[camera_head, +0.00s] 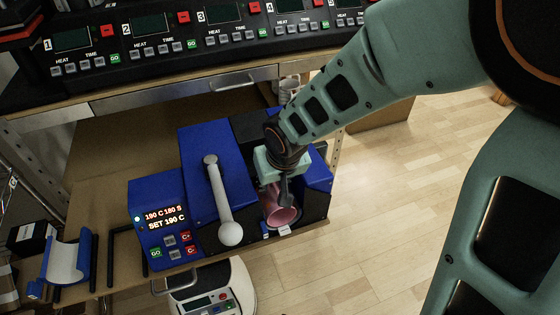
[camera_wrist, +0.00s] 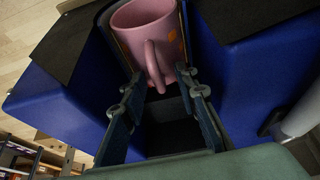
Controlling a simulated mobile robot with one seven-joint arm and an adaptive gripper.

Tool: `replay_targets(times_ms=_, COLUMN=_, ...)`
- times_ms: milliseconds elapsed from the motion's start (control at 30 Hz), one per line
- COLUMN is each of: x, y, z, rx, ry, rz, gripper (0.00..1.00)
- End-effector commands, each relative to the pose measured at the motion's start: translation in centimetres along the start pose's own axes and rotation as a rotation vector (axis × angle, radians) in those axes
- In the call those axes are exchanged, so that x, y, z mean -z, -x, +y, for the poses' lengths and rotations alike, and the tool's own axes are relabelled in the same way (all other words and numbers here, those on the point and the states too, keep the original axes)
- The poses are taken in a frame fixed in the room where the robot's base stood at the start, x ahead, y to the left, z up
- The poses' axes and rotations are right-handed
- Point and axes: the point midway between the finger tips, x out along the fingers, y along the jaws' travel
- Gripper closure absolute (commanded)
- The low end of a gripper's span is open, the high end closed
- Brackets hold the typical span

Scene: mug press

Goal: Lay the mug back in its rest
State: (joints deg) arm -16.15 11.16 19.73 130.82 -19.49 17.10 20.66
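The pink mug (camera_head: 283,216) sits in the slot of the blue mug press (camera_head: 205,135), its open end facing the front in the head view. In the wrist view the mug (camera_wrist: 137,22) shows its handle pointing towards my gripper (camera_wrist: 159,80). The two fingertips are apart, one on each side of the handle, with gaps visible; no firm grip shows. In the head view my gripper (camera_head: 283,188) is over the mug and hides part of it. A blue stand with a white curved top (camera_head: 68,262), which looks like the rest, stands empty at far left.
The press has a grey lever with a white ball knob (camera_head: 231,233) just left of my gripper, and a control box reading 190 C (camera_head: 163,217). A scale (camera_head: 212,290) stands below in front. A row of control panels (camera_head: 190,35) runs behind. Bare brown board lies behind the stand.

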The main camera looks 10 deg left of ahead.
Motion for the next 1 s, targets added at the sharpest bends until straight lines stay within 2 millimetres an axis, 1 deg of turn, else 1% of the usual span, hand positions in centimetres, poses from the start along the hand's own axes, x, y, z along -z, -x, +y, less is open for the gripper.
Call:
replay_targets(times_ms=33, x=0.0, y=0.01, z=0.0, rx=0.0, ry=0.0, rz=0.0, gripper=0.79)
replay_targets(times_ms=233, x=0.0, y=0.01, z=0.0, rx=0.0, ry=0.0, rz=0.0, gripper=1.0)
replay_targets(times_ms=1000, x=0.23, y=0.32, z=0.02, rx=0.0, ry=-0.001, rz=0.002, gripper=1.0)
